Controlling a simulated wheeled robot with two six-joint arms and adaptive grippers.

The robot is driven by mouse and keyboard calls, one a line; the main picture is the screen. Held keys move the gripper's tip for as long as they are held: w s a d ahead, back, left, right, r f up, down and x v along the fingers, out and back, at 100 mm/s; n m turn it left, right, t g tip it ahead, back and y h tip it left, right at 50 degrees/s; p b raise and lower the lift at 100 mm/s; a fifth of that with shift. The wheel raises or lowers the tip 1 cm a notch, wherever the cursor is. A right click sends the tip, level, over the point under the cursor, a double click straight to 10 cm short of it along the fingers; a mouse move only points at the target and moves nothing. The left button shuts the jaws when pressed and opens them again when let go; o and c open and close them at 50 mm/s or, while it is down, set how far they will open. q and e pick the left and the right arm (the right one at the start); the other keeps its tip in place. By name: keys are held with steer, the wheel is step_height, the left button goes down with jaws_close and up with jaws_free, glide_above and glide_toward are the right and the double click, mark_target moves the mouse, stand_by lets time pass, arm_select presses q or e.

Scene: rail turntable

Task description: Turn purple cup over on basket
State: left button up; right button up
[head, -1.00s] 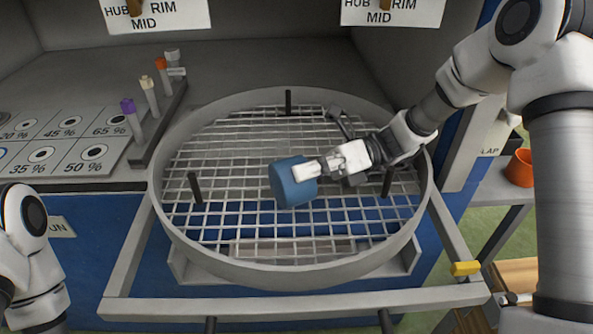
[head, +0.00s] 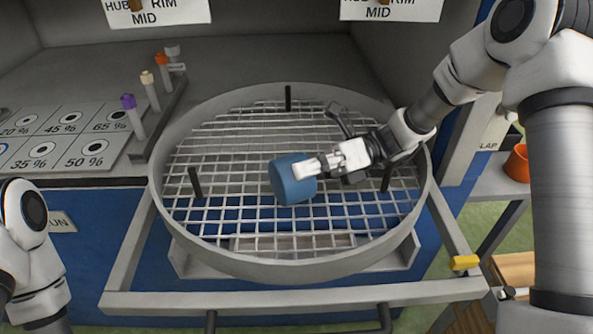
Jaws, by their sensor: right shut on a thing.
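A round grey basket (head: 290,272) with a wire grid floor stands in the middle of the head view. My right gripper (head: 306,167) is over the grid, shut on a blue cup (head: 291,184) that lies tilted on its side. I cannot tell whether the cup touches the grid. I see no purple cup; the only purple thing is the cap of a tube (head: 128,101) in the rack at left. Of my left arm only links show at the left edge; its gripper is out of view.
Short black posts stand up inside the basket, including one at left (head: 195,184) and one at the back (head: 288,97). A tube rack (head: 158,125) and a percentage-marked board (head: 75,140) lie left. An orange cup (head: 517,164) is on a right side shelf.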

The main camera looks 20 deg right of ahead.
mark_target(296, 160)
steer(key=shift+s+a+f, duration=0.1)
steer(key=shift+s+f, duration=0.3)
steer(key=shift+f, duration=0.4)
steer(key=o, duration=1.1)
steer(key=shift+o, duration=0.2)
step_height(296, 160, up, 11)
steer(key=shift+f, duration=0.1)
steer(key=shift+w+r, duration=0.2)
steer(key=shift+r, duration=0.15)
